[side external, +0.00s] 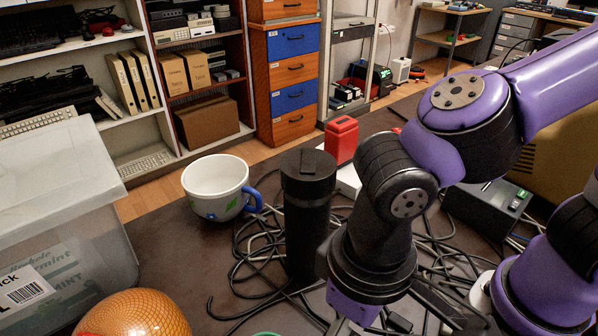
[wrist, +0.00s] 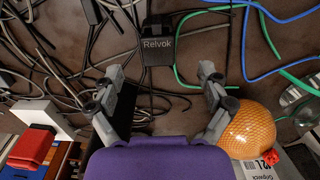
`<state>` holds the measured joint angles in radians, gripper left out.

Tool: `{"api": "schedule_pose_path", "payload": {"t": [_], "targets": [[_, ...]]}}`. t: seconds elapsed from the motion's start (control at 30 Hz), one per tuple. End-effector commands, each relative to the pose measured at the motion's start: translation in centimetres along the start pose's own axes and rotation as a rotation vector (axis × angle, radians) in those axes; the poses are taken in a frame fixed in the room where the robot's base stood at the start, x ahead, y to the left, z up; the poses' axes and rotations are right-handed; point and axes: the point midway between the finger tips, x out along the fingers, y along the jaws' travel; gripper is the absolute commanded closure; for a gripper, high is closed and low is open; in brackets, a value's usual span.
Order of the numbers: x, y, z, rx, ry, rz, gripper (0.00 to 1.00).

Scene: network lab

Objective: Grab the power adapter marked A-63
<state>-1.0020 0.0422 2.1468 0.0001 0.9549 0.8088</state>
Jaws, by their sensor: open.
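A black block with a cable, printed "Relvok" (wrist: 157,52), lies on the dark table just beyond my fingertips in the wrist view. It looks like a power adapter. No A-63 mark can be read on it or elsewhere. My gripper (wrist: 160,77) is open, its two grey fingers apart with nothing between them. The block sits roughly in line with the gap. A second dark block (wrist: 92,11) is cut by the top edge among cables; I cannot tell what it is. In the side view my gripper is low at the bottom edge, its fingertips not clearly shown.
A black cylinder (side external: 307,215) stands close to my wrist. A white mug (side external: 216,187), an orange netted ball (side external: 137,318) and a clear bin (side external: 60,180) are left. A red object (side external: 341,140) stands behind. Tangled black cables (side external: 262,262), blue cables (wrist: 285,18) and green cables cover much of the table.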

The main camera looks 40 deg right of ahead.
Motion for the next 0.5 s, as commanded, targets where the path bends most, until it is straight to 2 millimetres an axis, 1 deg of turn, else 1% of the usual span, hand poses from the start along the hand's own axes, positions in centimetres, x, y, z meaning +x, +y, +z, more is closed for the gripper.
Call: {"api": "schedule_pose_path", "payload": {"t": [0.03, 0.1, 0.27, 0.4, 0.5], "targets": [[0.8, 0.1, 0.0, 0.0, -0.003, 0.003, 0.12], [1.6, 0.1, 0.0, 0.0, -0.002, 0.002, 0.12], [3.0, 0.2, -0.1, 0.001, -0.002, 0.001, 0.12], [5.4, 0.4, -0.5, 0.001, -0.003, 0.003, 0.12], [6.7, 0.3, -0.5, 0.0, -0.002, 0.001, 0.12]]}}
